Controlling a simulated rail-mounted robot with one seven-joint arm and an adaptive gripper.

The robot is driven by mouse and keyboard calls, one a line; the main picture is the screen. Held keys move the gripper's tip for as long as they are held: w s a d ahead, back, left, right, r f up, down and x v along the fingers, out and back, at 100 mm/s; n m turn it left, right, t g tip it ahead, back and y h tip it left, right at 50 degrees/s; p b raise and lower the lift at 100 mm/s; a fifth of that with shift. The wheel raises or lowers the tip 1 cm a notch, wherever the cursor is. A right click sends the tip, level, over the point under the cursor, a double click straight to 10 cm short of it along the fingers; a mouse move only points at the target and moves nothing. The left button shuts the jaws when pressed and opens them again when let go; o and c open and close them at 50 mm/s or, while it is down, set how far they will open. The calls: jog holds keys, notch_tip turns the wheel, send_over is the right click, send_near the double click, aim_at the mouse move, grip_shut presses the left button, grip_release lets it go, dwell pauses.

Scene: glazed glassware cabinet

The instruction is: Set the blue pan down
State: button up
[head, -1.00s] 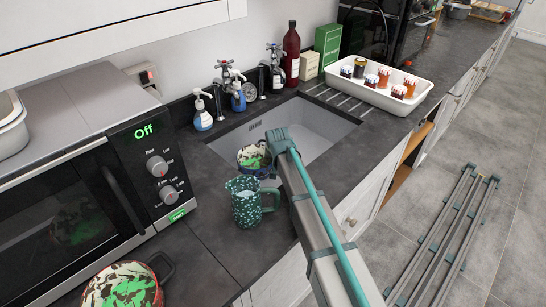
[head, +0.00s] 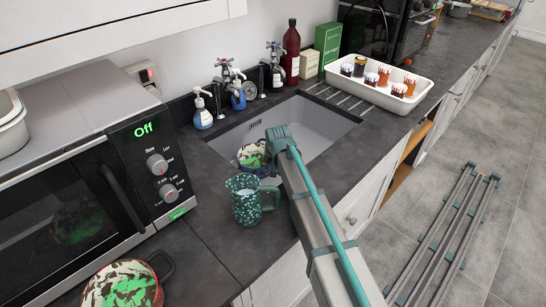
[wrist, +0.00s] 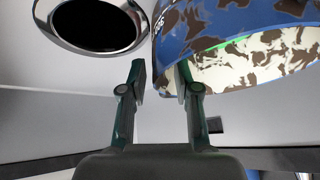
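The blue pan (head: 252,158), blue outside with brown blotches and cream, brown and green patches, is at the left front part of the sink (head: 318,125). In the wrist view the pan (wrist: 240,45) fills the upper right. My gripper (wrist: 160,75) has its two fingers apart, with a clear gap between them. The right finger overlaps the pan's left edge; I cannot tell whether it touches. In the head view my arm hides the fingers. Whether the pan rests on the sink floor cannot be seen.
A green speckled jug (head: 245,200) stands on the counter close in front of the pan. A red-rimmed patterned pot (head: 125,285) is at lower left by the microwave (head: 70,215). Taps and a soap bottle (head: 202,112) line the back. A white tray of jars (head: 410,98) is at right.

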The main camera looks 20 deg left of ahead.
jog(key=b+v, duration=0.1)
jog(key=v, duration=1)
jog(key=shift+s+r, duration=0.2)
jog(key=shift+d, duration=0.1)
